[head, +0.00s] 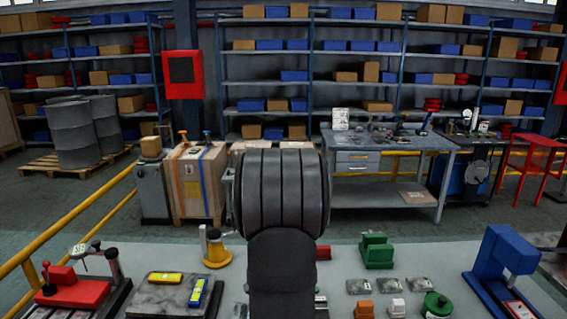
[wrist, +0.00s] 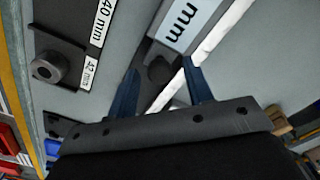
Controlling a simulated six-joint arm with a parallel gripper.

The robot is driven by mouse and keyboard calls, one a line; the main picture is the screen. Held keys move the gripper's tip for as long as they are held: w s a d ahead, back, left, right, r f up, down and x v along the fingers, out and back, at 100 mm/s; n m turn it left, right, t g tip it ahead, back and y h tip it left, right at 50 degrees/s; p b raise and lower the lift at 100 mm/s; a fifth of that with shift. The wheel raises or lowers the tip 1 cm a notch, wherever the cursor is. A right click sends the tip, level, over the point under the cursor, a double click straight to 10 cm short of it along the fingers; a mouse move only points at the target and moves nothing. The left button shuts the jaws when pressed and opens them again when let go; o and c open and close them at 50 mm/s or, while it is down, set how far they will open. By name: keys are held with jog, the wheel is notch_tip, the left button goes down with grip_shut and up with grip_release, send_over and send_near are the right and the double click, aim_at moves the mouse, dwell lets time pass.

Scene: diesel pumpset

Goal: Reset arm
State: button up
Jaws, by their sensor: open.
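My gripper (wrist: 163,78) shows in the wrist view as two blue fingers standing apart, with a clear gap between them. It is open. A dark rounded part (wrist: 160,70) shows beyond the gap, and I cannot tell how far off it is. No held object shows between the fingers. In the head view my black arm rises in the middle of the picture and hides what is behind it; my fingers do not show there.
The wrist view shows a grey panel (wrist: 115,62) with millimetre labels and a dark round knob (wrist: 45,68). In the head view, a red gauge stand (head: 75,290), a green block (head: 376,251) and a blue machine (head: 503,262) stand on the bench. A yellow rail (head: 75,217) runs at left.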

jog(key=shift+a+r, duration=0.15)
jog(key=shift+r, duration=0.4)
notch_tip(320, 180, up, 16)
jog(key=f, duration=1.7)
jog(key=shift+d+f, duration=0.2)
jog(key=shift+d, duration=0.1)
jog(key=d, duration=0.8)
jog(key=shift+d+r, duration=0.1)
jog(key=shift+r, duration=0.05)
notch_tip(320, 180, up, 17)
jog(key=a+n, duration=0.1)
jog(key=n, duration=0.2)
jog(key=a+f+n, duration=0.1)
jog(key=a+n, duration=0.1)
jog(key=n, duration=0.1)
jog(key=a+f+n, duration=0.1)
jog(key=a+n, duration=0.1)
jog(key=shift+n, duration=0.4)
